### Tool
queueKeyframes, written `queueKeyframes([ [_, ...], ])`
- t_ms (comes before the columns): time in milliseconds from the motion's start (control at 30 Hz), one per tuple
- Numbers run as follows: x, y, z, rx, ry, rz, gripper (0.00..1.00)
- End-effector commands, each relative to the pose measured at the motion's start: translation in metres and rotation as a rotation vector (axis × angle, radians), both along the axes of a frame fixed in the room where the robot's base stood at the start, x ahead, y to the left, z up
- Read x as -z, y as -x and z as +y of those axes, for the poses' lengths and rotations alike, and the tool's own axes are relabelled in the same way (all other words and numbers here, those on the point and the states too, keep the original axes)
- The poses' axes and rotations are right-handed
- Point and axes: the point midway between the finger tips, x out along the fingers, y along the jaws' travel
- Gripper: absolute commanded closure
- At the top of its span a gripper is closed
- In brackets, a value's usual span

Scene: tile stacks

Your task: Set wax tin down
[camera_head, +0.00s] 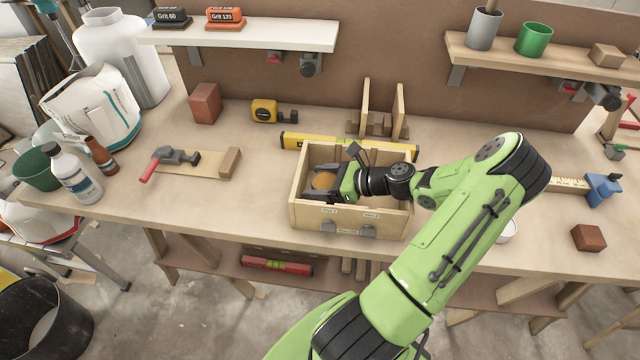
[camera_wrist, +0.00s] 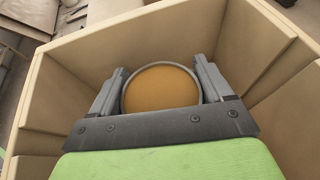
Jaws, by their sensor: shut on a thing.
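The wax tin (camera_wrist: 160,88) is round, with an amber top and a grey rim. It sits between the two fingers of my gripper (camera_wrist: 160,92), which are shut on its sides. In the head view the tin (camera_head: 324,181) shows as an orange-brown disc at my gripper (camera_head: 322,188). The gripper and tin are inside the open wooden box (camera_head: 318,219), toward its left half. The wrist view shows the box walls (camera_wrist: 140,42) around them. I cannot tell whether the tin touches the box floor, as the gripper hides its underside.
A yellow level (camera_head: 330,146) lies just behind the box. A tape measure (camera_head: 265,110), a red-brown block (camera_head: 205,103) and a clamp on a board (camera_head: 205,165) stand to the left. A wooden rack (camera_head: 366,108) stands behind.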

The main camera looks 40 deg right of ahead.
Motion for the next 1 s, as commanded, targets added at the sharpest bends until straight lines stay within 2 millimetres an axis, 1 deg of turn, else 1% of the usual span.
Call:
queueKeyframes([
  [100, -0.001, 0.0, 0.0, 0.0, 0.0, -0.001, 0.56],
  [533, 0.015, 0.002, 0.001, 0.002, -0.008, 0.009, 0.56],
  [567, 0.015, 0.002, 0.001, 0.002, -0.009, 0.01, 0.19],
  [600, 0.016, 0.002, 0.001, 0.002, -0.008, 0.011, 0.13],
  [700, 0.016, 0.002, 0.002, 0.0, -0.01, 0.011, 0.0],
  [900, 0.016, 0.003, 0.003, -0.003, -0.012, 0.011, 0.0],
  [967, 0.011, 0.003, 0.003, -0.002, -0.012, 0.01, 0.0],
  [1000, 0.006, 0.003, 0.002, -0.002, -0.009, 0.01, 0.0],
])
